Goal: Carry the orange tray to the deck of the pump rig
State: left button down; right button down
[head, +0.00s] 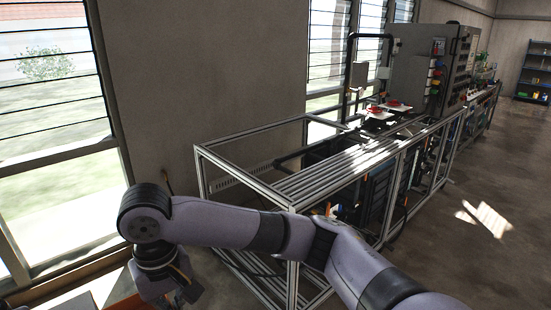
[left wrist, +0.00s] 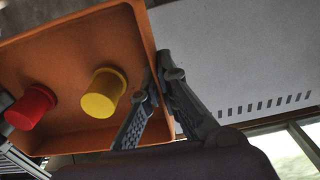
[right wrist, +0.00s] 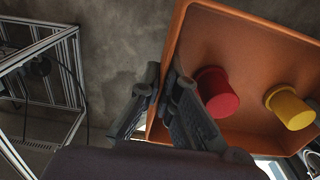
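The orange tray (left wrist: 62,45) holds a yellow cup-like piece (left wrist: 104,92) and a red one (left wrist: 31,107). The tray also shows in the right wrist view (right wrist: 185,55). My left gripper (left wrist: 160,75) has one finger inside and one outside the tray's rim, closed on it. My right gripper (right wrist: 165,85) grips another part of the rim likewise. In the head view only a bit of the tray (head: 127,303) shows at the bottom left; my right arm hides much there. A metal-framed rig (head: 295,200) with a slatted top deck (head: 325,175) stands beyond that arm, apart from the tray.
A grey control cabinet (head: 422,72) and white plates with red parts (head: 386,109) stand at the rig's far end. Louvred windows (head: 55,110) and a wall (head: 200,80) line the left. The floor (head: 480,180) right of the rig is clear.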

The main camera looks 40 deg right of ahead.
aim_at(346, 162)
jog(key=l, duration=0.6)
jog(key=i+l+z, duration=0.1)
jog(key=l, duration=0.45)
jog(key=i+l, duration=0.1)
jog(key=l, duration=0.5)
jog(key=i+l, duration=0.15)
jog(key=l, duration=0.25)
jog(key=i+l+z, duration=0.1)
jog(key=l, duration=0.3)
jog(key=i+l, duration=0.15)
jog(key=l, duration=0.3)
jog(key=i+l+z, duration=0.1)
jog(key=l, duration=0.3)
jog(key=i+l, duration=0.35)
jog(key=l, duration=0.15)
jog(key=i+l+z, duration=0.1)
jog(key=i+l, duration=0.2)
jog(key=l, duration=0.2)
jog(key=i+l, duration=0.35)
jog(key=l, duration=0.15)
